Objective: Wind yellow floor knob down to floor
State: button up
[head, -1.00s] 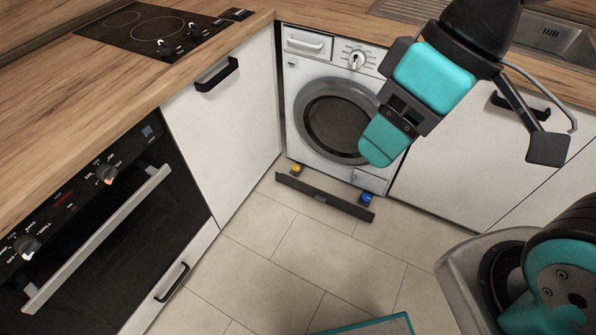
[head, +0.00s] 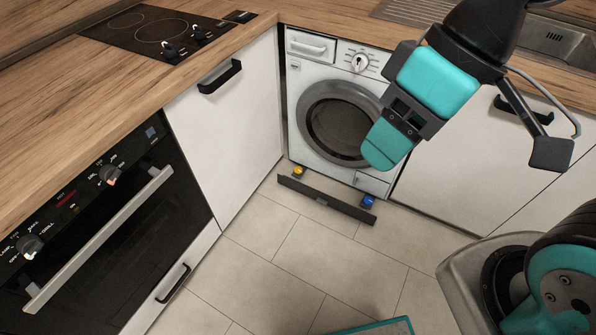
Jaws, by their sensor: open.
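The yellow floor knob (head: 298,172) is small and sits low under the left front of the white washing machine (head: 335,118), just behind a dark plinth strip (head: 326,200). A matching blue knob (head: 368,201) is under the right front. My gripper is in the upper right of the head view, in front of the washing machine's right side and well above the floor. One teal finger pad (head: 384,146) shows clearly; the gripper is open and apart from both knobs. Whether the yellow knob's foot touches the floor is too small to tell.
A black oven (head: 110,235) with a long bar handle stands at the left, under a wooden worktop (head: 90,105) with a hob. White cabinet doors flank the washing machine. The dark strip lies across the front of the knobs. The tiled floor (head: 290,255) before it is clear.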

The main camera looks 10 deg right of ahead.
aim_at(298, 170)
jog(key=i, duration=0.65)
jog(key=u, duration=0.55)
jog(key=i, duration=0.65)
jog(key=u, duration=0.35)
